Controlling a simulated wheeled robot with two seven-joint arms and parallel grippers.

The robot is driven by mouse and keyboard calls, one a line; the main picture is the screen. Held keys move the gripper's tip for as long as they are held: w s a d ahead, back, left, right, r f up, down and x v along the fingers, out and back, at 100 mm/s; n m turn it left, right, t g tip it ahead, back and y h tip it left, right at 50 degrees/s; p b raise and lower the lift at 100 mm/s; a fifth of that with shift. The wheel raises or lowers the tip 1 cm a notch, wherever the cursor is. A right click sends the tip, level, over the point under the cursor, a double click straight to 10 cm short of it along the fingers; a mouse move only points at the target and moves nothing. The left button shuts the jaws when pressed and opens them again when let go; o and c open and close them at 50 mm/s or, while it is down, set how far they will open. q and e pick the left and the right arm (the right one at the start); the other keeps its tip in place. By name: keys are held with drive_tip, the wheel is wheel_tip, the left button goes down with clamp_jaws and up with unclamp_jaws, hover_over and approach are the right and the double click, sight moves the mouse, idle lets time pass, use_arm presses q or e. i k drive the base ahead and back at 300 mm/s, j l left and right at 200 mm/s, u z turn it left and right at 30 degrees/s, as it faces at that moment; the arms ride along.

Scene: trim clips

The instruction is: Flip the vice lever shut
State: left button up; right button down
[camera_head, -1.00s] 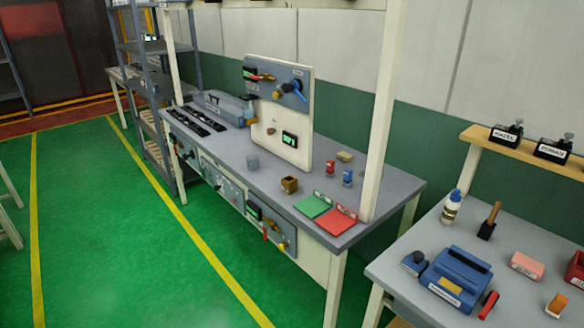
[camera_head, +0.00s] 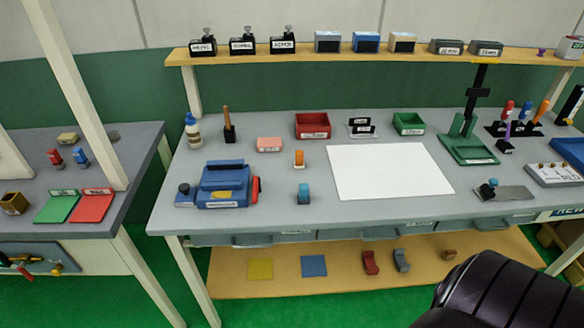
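A blue block-shaped device that looks like the vice (camera_head: 222,172) stands on the left part of the grey workbench. It has a yellow patch and a small label on its front. A red lever (camera_head: 255,189) is on its right side, close against the body; I cannot tell its exact position. A smaller dark blue piece with a rounded top (camera_head: 185,195) is at its left side. Neither of my grippers is in view.
The workbench (camera_head: 300,219) also holds a white sheet (camera_head: 388,171), a red bin (camera_head: 312,126), a green bin (camera_head: 408,124) and a blue-topped item (camera_head: 304,193) right of the vice. Another bench (camera_head: 95,228) is at left.

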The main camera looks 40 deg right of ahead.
sight(257, 189)
drive_tip(key=z, duration=0.9)
